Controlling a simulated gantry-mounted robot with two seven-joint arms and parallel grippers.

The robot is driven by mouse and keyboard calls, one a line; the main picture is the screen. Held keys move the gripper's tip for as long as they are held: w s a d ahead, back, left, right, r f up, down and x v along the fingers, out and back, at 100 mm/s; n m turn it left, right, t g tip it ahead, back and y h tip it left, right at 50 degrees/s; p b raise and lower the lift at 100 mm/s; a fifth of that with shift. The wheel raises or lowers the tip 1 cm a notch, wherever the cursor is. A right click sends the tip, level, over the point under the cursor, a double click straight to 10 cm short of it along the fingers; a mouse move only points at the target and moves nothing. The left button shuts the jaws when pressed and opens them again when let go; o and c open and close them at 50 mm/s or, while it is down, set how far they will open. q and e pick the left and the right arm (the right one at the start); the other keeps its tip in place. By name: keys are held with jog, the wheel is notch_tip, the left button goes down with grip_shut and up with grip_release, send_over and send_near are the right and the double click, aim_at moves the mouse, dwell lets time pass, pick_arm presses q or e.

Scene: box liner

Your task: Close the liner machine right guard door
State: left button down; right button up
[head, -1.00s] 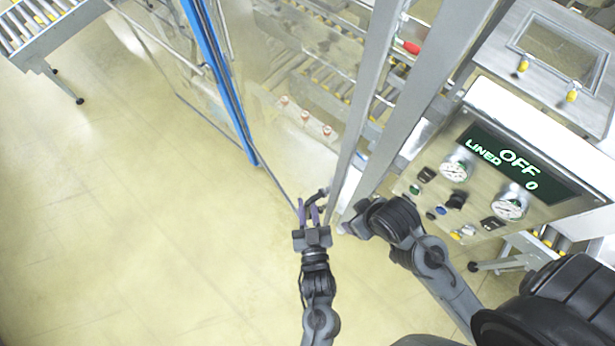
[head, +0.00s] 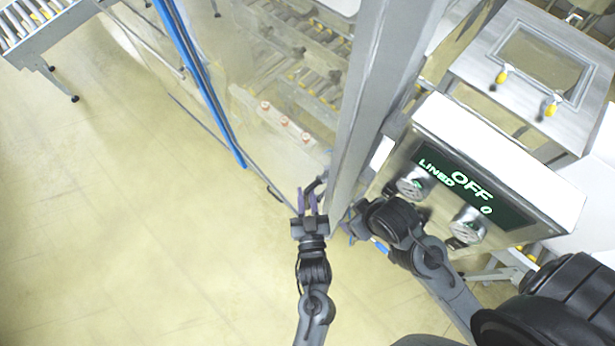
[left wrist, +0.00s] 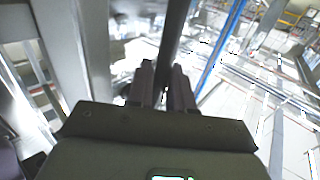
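The right guard door shows in the head view as a clear panel with a grey upright frame (head: 357,110), close beside the machine's post. My left gripper (head: 308,198) is at the lower end of this frame, its two fingers slightly apart. A short dark curved piece, perhaps the handle, is beside the fingertips. In the left wrist view a dark upright bar (left wrist: 174,40) runs down toward the gap between the fingers (left wrist: 165,82); I cannot tell whether they touch it. My right gripper (head: 352,226) is beside the post below the control panel; its fingers are mostly hidden.
A blue upright strip (head: 200,85) marks another panel edge to the left. A roller conveyor (head: 35,25) is at the top left. The floor (head: 130,230) on the left is clear.

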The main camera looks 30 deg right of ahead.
pick_arm(q)
jog(key=c, duration=1.3)
grip_release()
jog(key=shift+w+a+f, duration=0.15)
jog(key=shift+a+f, duration=0.05)
jog(key=shift+o, duration=0.6)
jog(key=shift+r, duration=0.1)
jog(key=shift+s+a, duration=0.1)
jog(key=shift+s, duration=0.4)
jog(key=b+v, duration=0.2)
jog(key=v, duration=0.7)
jog(key=shift+s+a, duration=0.2)
jog(key=shift+s, duration=0.15)
